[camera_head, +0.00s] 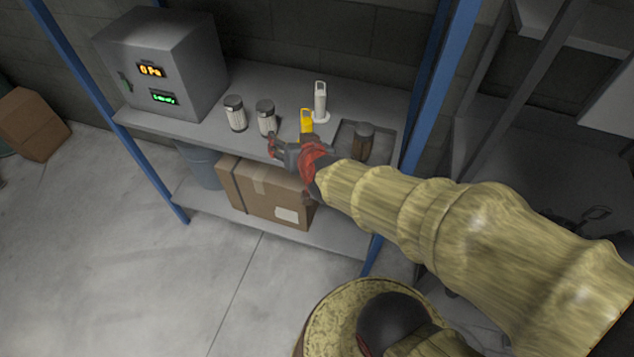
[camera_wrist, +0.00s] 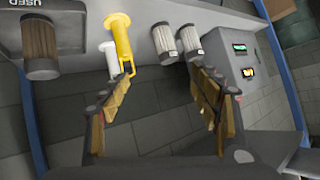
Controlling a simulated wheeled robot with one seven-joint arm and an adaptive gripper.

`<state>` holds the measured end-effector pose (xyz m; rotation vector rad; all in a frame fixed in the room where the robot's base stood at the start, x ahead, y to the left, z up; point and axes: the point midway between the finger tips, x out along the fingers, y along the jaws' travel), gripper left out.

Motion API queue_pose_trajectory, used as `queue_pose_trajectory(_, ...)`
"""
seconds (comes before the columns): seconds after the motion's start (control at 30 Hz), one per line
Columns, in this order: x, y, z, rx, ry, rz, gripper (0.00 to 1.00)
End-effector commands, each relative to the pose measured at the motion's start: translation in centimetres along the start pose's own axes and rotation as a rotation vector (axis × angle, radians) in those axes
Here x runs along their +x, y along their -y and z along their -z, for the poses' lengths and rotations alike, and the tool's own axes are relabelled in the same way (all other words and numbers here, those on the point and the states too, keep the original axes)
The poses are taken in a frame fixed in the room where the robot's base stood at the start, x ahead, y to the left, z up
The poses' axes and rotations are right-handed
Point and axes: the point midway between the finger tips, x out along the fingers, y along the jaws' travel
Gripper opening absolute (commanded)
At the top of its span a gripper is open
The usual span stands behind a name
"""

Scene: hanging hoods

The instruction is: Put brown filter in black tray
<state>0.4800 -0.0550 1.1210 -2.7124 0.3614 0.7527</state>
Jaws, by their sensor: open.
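The brown filter (camera_head: 363,142), a dark-capped cylinder, stands upright in the black tray (camera_head: 346,132) at the right end of the shelf top. The brown filter also shows in the wrist view (camera_wrist: 40,42) at the upper left, by the word "USED" on the tray (camera_wrist: 75,18). My gripper (camera_head: 272,147) is at the shelf's front edge, left of the tray and apart from the brown filter. In the wrist view my gripper (camera_wrist: 162,72) is open, with its fingers wide apart and nothing between them. My arm hides part of the tray's front edge in the head view.
Two white filters with dark caps (camera_head: 236,114) (camera_head: 267,117) stand left of the yellow handled object (camera_head: 306,120). A white handled object (camera_head: 320,100) stands behind it. A grey box with displays (camera_head: 160,70) is at the left. Blue posts (camera_head: 437,75) frame the shelf.

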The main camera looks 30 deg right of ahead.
Motion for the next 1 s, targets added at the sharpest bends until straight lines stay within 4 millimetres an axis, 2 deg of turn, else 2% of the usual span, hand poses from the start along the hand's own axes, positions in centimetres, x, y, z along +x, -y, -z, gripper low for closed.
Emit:
queue_pose_trajectory(0.03,-1.7,2.2,0.3,-0.033,0.042,0.063,0.63)
queue_pose_trajectory(0.1,-4.4,4.4,-0.1,-0.09,0.121,0.131,0.63)
queue_pose_trajectory(0.2,-8.5,5.8,-1.3,-0.18,0.239,0.182,0.63)
queue_pose_trajectory(0.27,-11.0,5.7,-2.0,-0.233,0.305,0.187,0.63)
queue_pose_trajectory(0.4,-16.0,3.9,-3.5,-0.331,0.431,0.144,0.63)
queue_pose_trajectory(0.5,-18.3,2.2,-4.1,-0.371,0.488,0.101,0.63)
queue_pose_trajectory(0.67,-20.0,0.9,-4.5,-0.396,0.529,0.062,0.63)
queue_pose_trajectory(1.0,-20.0,0.8,-4.6,-0.397,0.532,0.06,0.63)
